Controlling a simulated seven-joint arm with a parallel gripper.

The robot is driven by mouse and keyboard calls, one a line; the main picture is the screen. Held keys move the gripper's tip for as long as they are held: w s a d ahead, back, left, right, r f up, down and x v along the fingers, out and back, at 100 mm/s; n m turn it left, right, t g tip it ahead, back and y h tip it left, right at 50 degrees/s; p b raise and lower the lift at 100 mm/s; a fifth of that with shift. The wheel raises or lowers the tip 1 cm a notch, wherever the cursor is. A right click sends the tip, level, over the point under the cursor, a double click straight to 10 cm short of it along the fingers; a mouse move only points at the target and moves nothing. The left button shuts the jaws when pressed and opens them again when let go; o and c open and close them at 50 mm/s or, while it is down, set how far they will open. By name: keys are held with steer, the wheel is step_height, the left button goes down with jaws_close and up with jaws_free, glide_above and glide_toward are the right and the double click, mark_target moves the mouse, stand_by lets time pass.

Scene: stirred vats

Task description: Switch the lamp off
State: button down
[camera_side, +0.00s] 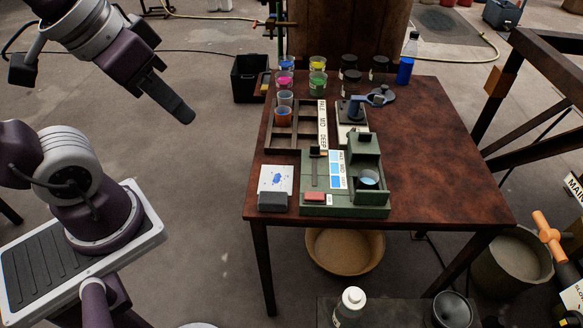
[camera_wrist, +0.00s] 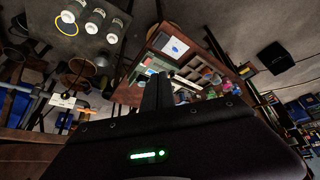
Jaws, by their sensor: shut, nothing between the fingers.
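A green apparatus (camera_side: 349,210) stands at the near edge of the brown table. It has a red block-like switch (camera_side: 314,197) at its front left, a slot with a dark knob (camera_side: 314,151), and a pale blue shade strip. A round pale-blue glowing spot (camera_side: 368,179) shows under its raised green housing (camera_side: 365,147); I cannot tell for sure that this is the lamp. My gripper (camera_side: 183,114) is shut and empty, in the air left of the table and well apart from the apparatus. In the wrist view its closed fingers (camera_wrist: 158,92) partly hide the table.
A white card with blue spots (camera_side: 276,179) and a grey block (camera_side: 272,201) lie left of the apparatus. Open air separates my gripper from the table.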

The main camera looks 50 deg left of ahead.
steer(key=w+d+f+n+g, duration=0.2)
steer(key=w+n+g, duration=0.15)
steer(key=w, duration=0.65)
steer(key=n+g, duration=0.2)
steer(key=n, duration=0.3)
glide_above(314, 196)
steer(key=s+a, duration=0.1)
steer(key=s, duration=0.1)
step_height(314, 196, down, 12)
steer(key=shift+r, duration=0.15)
step_height(314, 196, down, 14)
